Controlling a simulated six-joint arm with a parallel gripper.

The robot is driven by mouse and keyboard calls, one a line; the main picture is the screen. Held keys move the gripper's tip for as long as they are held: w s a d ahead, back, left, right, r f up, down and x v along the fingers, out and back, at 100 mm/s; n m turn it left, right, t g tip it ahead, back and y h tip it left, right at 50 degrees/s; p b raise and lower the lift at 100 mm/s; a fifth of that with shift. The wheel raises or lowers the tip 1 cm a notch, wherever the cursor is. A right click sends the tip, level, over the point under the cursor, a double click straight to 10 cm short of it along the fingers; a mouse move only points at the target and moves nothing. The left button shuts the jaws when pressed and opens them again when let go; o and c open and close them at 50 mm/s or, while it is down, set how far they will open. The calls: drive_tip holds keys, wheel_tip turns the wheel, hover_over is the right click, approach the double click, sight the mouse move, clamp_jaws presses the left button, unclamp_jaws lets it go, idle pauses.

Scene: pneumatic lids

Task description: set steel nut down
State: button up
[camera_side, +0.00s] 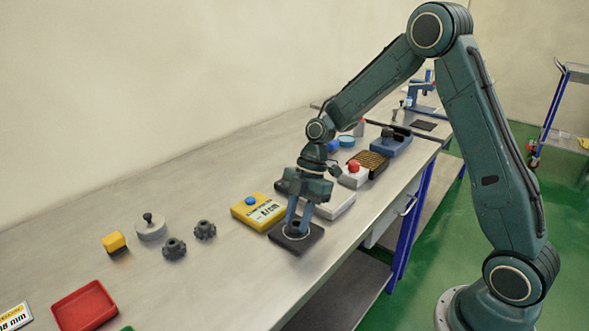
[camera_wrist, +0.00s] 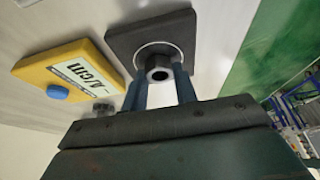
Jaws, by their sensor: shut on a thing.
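The steel nut (camera_wrist: 158,66) is a grey hex nut with a dark hole, seen between the two blue fingers of my gripper (camera_wrist: 160,78) in the wrist view. My gripper is shut on it. Below it lies a dark square pad (camera_wrist: 125,42) with a white circle, and the nut overlaps that circle in the wrist view. In the side view my gripper (camera_side: 296,226) is low over the pad (camera_side: 313,241), and the fingers largely hide the nut. I cannot tell whether the nut touches the pad.
A yellow box with a blue knob (camera_side: 258,214) stands close left of the pad, and a pale box (camera_side: 338,205) stands behind it. Dark knobs (camera_side: 174,248), a grey lid (camera_side: 151,229) and a red tray (camera_side: 85,306) are further left. The table's front edge is near the pad.

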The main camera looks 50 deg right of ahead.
drive_tip(key=shift+f, duration=0.1)
drive_tip(key=o, duration=1)
drive_tip(key=v, duration=1.2)
